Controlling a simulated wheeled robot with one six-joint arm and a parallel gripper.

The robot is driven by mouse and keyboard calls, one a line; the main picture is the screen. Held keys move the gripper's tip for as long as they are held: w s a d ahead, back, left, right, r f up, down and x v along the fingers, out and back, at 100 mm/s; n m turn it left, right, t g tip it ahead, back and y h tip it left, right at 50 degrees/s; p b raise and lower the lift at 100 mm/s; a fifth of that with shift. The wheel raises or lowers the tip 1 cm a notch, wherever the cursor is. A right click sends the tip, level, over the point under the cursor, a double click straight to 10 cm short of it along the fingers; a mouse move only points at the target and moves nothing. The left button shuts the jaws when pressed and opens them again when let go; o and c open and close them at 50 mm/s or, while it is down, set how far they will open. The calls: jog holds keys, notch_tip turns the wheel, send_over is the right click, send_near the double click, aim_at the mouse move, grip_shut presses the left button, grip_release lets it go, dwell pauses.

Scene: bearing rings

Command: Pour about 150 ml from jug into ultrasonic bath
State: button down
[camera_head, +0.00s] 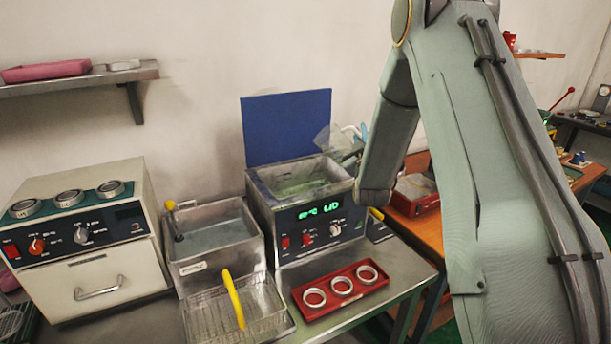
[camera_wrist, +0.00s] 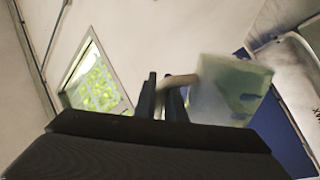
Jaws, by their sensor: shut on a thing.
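The translucent jug (camera_head: 327,139) is tilted above the right rear of the ultrasonic bath (camera_head: 318,250), apart from its rim. My gripper (camera_head: 351,154) is mostly hidden behind my arm in the head view. In the wrist view, my gripper (camera_wrist: 163,97) is shut on the pale handle of the jug (camera_wrist: 222,88), whose clear body shows greenish and dark patches. The bath's tank is open and shows greenish liquid (camera_head: 297,185). Its display glows green. I cannot make out a stream or the jug's liquid level.
A blue panel (camera_head: 287,125) stands behind the bath. Left of it is a grey tank (camera_head: 215,237) with a yellow-handled tool; a wire basket (camera_head: 255,308) is in front. A red tray (camera_head: 341,291) with three rings lies before the bath. A cream oven-like box (camera_head: 92,245) stands far left.

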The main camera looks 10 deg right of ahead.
jog(key=shift+d, duration=0.1)
dwell(0.4)
jog(key=w+d+f+m+g+b, duration=0.1)
jog(key=d+f+m+g+b, duration=0.1)
jog(key=f+m, duration=0.4)
jog(key=shift+w+d+m+g+h+b, duration=0.3)
jog(key=shift+d+m+g, duration=0.2)
jog(key=shift+d+m, duration=0.65)
jog(key=shift+a+f+m, duration=0.1)
jog(key=shift+a+m, duration=0.15)
